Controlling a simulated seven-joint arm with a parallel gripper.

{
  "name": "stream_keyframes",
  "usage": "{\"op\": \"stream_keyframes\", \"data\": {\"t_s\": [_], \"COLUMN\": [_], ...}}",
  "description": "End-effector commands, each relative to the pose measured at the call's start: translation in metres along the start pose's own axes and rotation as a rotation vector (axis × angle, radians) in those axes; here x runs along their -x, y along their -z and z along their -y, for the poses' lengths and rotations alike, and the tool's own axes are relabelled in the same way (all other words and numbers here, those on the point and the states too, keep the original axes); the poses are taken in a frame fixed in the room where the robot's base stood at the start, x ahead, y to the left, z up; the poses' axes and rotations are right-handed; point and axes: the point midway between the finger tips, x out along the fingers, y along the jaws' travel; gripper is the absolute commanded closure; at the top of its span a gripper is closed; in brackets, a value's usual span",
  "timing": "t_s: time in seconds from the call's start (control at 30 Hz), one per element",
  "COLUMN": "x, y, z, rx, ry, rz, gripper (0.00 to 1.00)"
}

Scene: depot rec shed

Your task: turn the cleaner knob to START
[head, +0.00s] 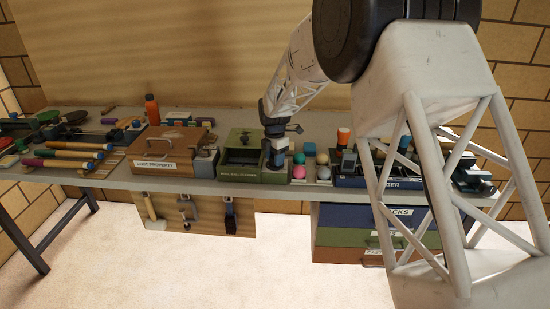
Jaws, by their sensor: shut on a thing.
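The green ball cleaner (237,171) is a box with a raised lid, standing near the front edge of the bench. A label on its front is too small to read surely. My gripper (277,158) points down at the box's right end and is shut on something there. That is most likely the cleaner knob, but the jaws and the wrist hide it. The knob's pointer and the START mark cannot be made out. A pale blue piece shows at the jaws; I cannot tell whether it is part of the gripper.
A brown lost-property box (165,160) stands left of the cleaner. Coloured balls (299,171) sit close on its right, then a dark blue tray (350,181). An orange bottle (152,109) stands behind. Tools hang on a board (205,214) below the bench. My arm hides part of the right side.

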Motion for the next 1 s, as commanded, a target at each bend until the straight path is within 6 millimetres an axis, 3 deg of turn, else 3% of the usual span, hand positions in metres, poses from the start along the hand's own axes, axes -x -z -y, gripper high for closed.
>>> {"op": "stream_keyframes", "data": {"t_s": [1.0], "x": [0.0013], "y": [0.0007], "z": [0.0], "rx": [0.896], "ry": [0.0], "rz": [0.02], "gripper": [0.84]}}
